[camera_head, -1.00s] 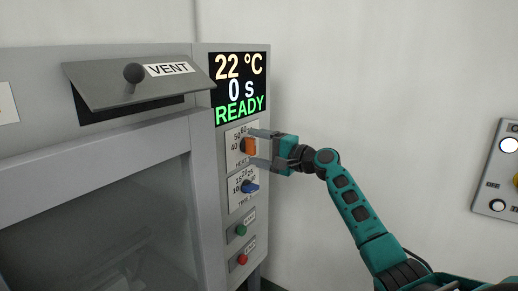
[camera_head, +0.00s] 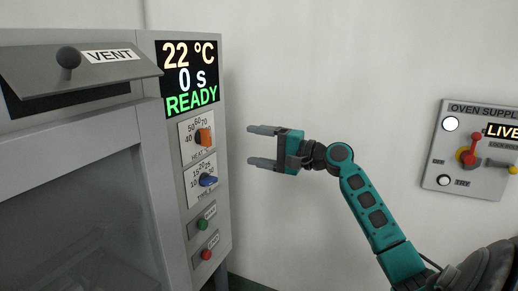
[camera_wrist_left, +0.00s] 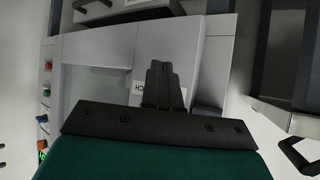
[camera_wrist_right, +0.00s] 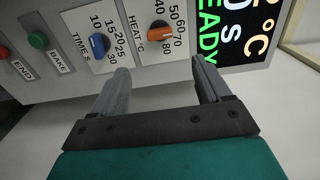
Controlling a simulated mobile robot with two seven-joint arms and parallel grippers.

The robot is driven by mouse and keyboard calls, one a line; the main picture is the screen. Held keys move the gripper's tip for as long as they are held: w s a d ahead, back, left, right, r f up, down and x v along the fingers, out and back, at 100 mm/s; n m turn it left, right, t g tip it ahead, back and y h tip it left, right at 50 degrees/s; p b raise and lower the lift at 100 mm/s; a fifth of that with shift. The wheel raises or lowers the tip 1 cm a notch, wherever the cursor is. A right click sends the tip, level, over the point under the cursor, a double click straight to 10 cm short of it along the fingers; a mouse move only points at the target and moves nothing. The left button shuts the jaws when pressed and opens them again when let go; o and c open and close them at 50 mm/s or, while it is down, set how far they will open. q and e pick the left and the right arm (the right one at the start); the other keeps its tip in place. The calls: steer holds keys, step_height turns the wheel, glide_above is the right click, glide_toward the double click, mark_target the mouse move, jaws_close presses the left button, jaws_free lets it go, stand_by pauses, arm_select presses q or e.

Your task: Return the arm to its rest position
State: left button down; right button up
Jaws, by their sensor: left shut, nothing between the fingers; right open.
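My right gripper (camera_head: 263,146) is open and empty in the head view, to the right of the oven's control panel and clear of it. In the right wrist view its spread fingers (camera_wrist_right: 160,90) point at the panel, with nothing between them. The orange heat knob (camera_head: 204,137) and the blue time knob (camera_head: 208,181) are apart from the fingers; both also show in the right wrist view, orange (camera_wrist_right: 160,30) and blue (camera_wrist_right: 98,45). My left gripper (camera_wrist_left: 164,85) shows only in the left wrist view, shut and empty, in front of a grey surface with a partly hidden label.
The grey oven has a vent flap (camera_head: 75,68), a display (camera_head: 189,78) reading 22 °C, 0 s, READY, a green button (camera_head: 202,224) and a red button (camera_head: 206,254). An oven supply panel (camera_head: 470,150) hangs at the right. Bare wall lies between.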

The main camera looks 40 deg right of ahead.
stand_by(0.4)
steer(key=shift+f, duration=0.1)
steer(key=s+a+f+n+g+h, duration=0.1)
steer(key=s+a+f+n+g, duration=0.15)
steer(key=f, duration=0.65)
steer(key=s+a+f+n+g+h, duration=0.15)
steer(key=a+f, duration=0.25)
steer(key=f, duration=0.5)
steer(key=s+a+f+n+g+h, duration=0.15)
steer(key=a+f, duration=0.25)
steer(key=f, duration=0.5)
steer(key=s+a+f+n, duration=0.5)
steer(key=s+a, duration=0.3)
steer(key=s+a+f+n, duration=0.5)
steer(key=s+a, duration=0.3)
steer(key=a, duration=0.1)
steer(key=shift+f+n+h, duration=0.25)
steer(key=shift+n+h, duration=0.05)
steer(key=shift+n, duration=0.05)
